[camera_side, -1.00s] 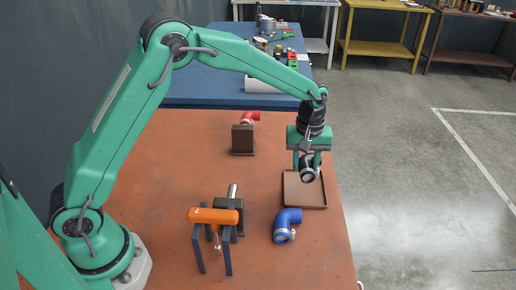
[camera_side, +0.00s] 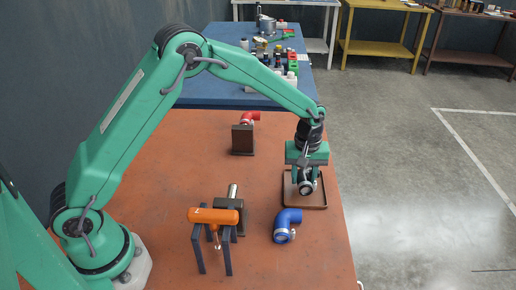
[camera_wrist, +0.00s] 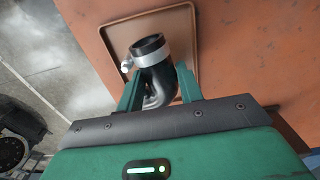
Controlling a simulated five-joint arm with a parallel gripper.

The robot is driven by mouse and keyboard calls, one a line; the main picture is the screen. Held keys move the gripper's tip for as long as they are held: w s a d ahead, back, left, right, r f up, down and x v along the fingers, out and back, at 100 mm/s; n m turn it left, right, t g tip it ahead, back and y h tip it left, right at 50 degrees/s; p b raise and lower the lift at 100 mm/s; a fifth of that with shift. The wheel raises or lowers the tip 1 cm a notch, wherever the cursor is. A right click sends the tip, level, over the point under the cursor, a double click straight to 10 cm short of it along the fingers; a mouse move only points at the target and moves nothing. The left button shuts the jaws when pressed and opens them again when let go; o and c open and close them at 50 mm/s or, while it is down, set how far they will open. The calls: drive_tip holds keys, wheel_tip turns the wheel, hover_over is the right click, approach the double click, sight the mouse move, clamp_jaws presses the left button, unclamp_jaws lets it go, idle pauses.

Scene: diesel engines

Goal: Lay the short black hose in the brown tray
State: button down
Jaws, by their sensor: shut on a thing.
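The short black hose (camera_wrist: 157,75) is a bent black piece with a metal clamp band near its open end. My gripper (camera_wrist: 160,92) is shut on it, one finger on each side. In the side view the hose (camera_side: 306,187) hangs under my gripper (camera_side: 305,175), over the brown tray. The brown tray (camera_side: 318,203) lies near the right edge of the orange table; my gripper and the hose hide part of it. In the wrist view the tray (camera_wrist: 184,24) shows behind the hose. I cannot tell whether the hose touches the tray floor.
A blue elbow hose (camera_side: 286,226) lies just in front of the tray. An orange cylinder on a dark stand (camera_side: 213,216) stands to its left. A red elbow on a dark block (camera_side: 243,138) stands farther back. A blue table (camera_side: 225,91) with several items is behind.

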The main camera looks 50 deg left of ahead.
sight(304, 175)
drive_tip(key=shift+f, duration=0.55)
drive_tip(key=c, duration=0.5)
unclamp_jaws()
drive_tip(key=shift+r, duration=3.45)
